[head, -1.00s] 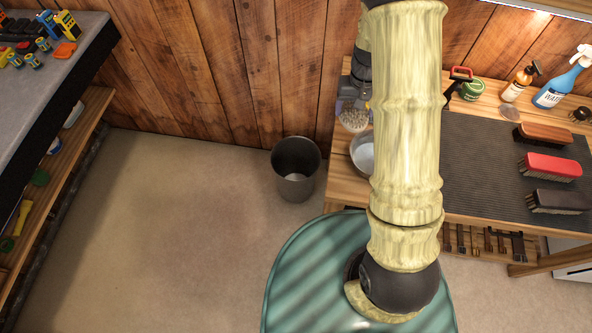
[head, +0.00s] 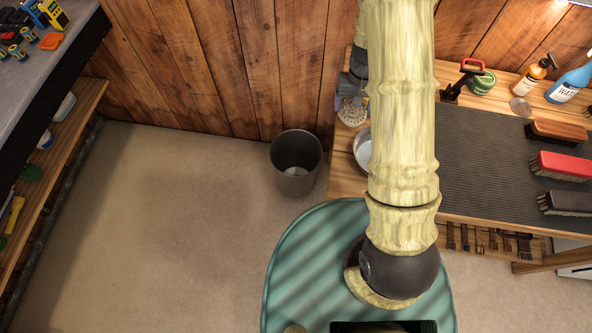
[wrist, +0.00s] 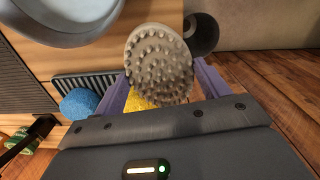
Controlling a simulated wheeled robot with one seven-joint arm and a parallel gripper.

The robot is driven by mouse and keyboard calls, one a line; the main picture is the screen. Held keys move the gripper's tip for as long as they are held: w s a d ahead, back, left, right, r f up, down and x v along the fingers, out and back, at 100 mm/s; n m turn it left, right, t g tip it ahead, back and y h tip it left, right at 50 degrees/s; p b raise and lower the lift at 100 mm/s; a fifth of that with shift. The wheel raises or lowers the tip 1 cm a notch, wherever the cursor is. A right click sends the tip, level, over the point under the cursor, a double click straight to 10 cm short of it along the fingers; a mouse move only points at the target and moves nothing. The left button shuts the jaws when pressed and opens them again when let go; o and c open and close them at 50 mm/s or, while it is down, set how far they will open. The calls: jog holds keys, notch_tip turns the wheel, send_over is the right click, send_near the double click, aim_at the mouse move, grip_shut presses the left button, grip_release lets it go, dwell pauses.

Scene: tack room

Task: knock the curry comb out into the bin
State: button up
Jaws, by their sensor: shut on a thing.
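The curry comb (head: 351,112) is a grey-beige oval with rounded nubs, seen nubs-outward in the wrist view (wrist: 160,63). My gripper (head: 347,99) is shut on it, with a purple finger on each side in the wrist view. In the head view the comb is over the left end of the wooden bench (head: 346,184). The bin (head: 296,181) is a dark grey open bucket on the floor, left of the bench and of my gripper. Its dark side shows behind the comb in the wrist view (wrist: 203,35). My arm hides part of the bench.
A metal bowl (head: 362,152) sits at the bench's left end, close to my arm. A ribbed dark mat (head: 480,160) holds several brushes, including a red one (head: 562,166). Blue (wrist: 80,103) and yellow (wrist: 138,102) items lie near the gripper. Floor left of the bin is clear.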

dwell(0.4)
jog(key=shift+r, duration=0.4)
jog(key=r+m, duration=0.1)
jog(key=s+r+m, duration=0.1)
jog(key=r, duration=0.1)
jog(key=r+m, duration=0.1)
jog(key=r, duration=0.1)
jog(key=shift+s+r, duration=0.15)
jog(key=shift+s, duration=0.25)
jog(key=shift+w, duration=0.1)
